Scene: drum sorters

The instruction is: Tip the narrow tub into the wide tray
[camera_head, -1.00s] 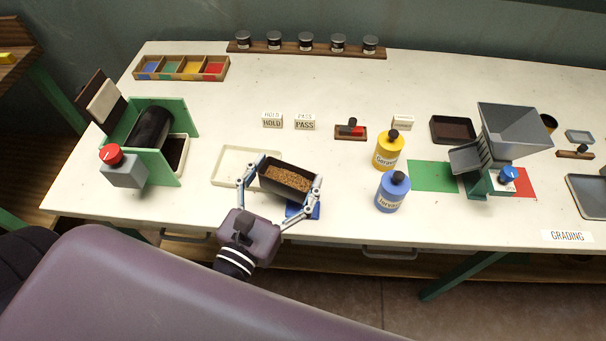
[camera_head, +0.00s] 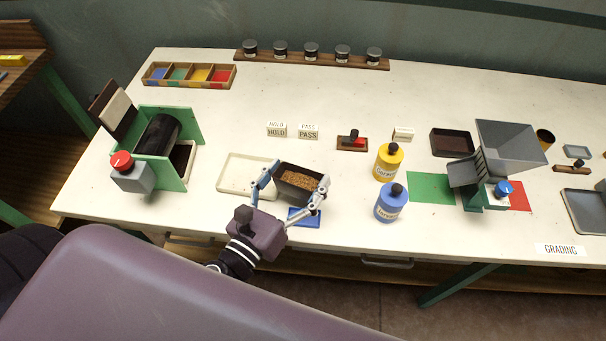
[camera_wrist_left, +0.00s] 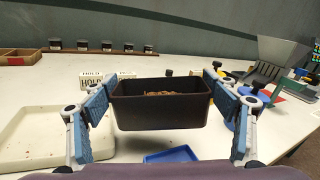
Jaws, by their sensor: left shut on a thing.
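The narrow tub (camera_head: 296,196) is dark and holds brown grains. It also shows in the left wrist view (camera_wrist_left: 160,112), level and upright between the two fingers. My left gripper (camera_head: 291,193) is shut on the tub and holds it above the blue mat (camera_head: 304,219). The wide tray (camera_head: 236,189) is cream and shallow; it lies just left of the tub, and in the left wrist view (camera_wrist_left: 22,138) it is at the left. A few small specks show in it there. My right gripper is not in view.
A yellow bottle (camera_head: 388,163) and a blue bottle (camera_head: 390,206) stand to the right. The HOLD block (camera_head: 277,131) and PASS block (camera_head: 308,132) stand behind the tub. A green drum machine (camera_head: 168,142) is at the left, a grey hopper (camera_head: 510,147) at the right.

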